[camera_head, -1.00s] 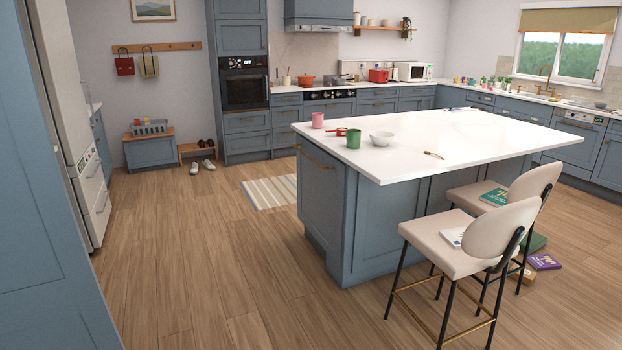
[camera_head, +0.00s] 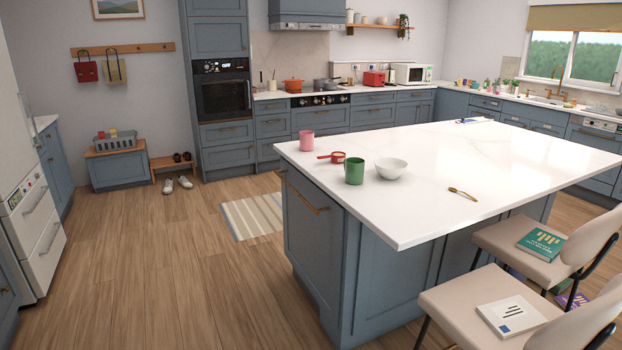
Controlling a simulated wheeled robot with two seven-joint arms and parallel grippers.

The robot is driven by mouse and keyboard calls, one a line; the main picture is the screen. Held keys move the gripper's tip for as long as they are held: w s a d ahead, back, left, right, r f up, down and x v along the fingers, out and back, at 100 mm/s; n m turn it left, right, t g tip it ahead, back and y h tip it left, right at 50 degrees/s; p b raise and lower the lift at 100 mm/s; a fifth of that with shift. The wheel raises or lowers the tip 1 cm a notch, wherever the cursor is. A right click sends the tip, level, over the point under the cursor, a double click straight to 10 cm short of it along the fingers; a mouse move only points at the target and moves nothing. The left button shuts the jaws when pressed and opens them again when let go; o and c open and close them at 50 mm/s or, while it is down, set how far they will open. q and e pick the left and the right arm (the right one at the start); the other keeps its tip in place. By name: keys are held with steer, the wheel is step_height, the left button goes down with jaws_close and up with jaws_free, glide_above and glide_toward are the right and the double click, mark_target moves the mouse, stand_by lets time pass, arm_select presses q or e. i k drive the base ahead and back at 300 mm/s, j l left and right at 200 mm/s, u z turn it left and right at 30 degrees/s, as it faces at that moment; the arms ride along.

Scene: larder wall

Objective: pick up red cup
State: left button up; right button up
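On the white top of the kitchen island (camera_head: 440,160), near its left end, is a small red cup (camera_head: 338,158) with a long handle pointing left, like a measuring cup or scoop. A pink cup (camera_head: 307,141) stands upright behind it to the left. A green mug (camera_head: 354,171) stands in front of it to the right, close to its rim. A white bowl (camera_head: 391,169) is right of the green mug. Neither of my grippers shows in the head view.
A brush-like tool (camera_head: 462,194) lies near the island's front edge. Two cream stools (camera_head: 530,248) stand at the island's near right side, with books on their seats. The wooden floor (camera_head: 170,270) left of the island is clear, with a striped rug (camera_head: 252,216) behind.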

mark_target(337, 157)
steer(key=i+u, duration=0.25)
steer(key=i, duration=0.45)
steer(key=i+l+u, duration=0.1)
steer(key=i+u, duration=0.15)
steer(key=i, duration=0.45)
steer(key=i+j+z, duration=0.15)
steer(key=i+z, duration=0.2)
steer(key=i, duration=0.45)
steer(key=i+l+z, duration=0.1)
steer(key=i+z, duration=0.4)
steer(key=z, duration=0.2)
steer(key=i+z, duration=0.6)
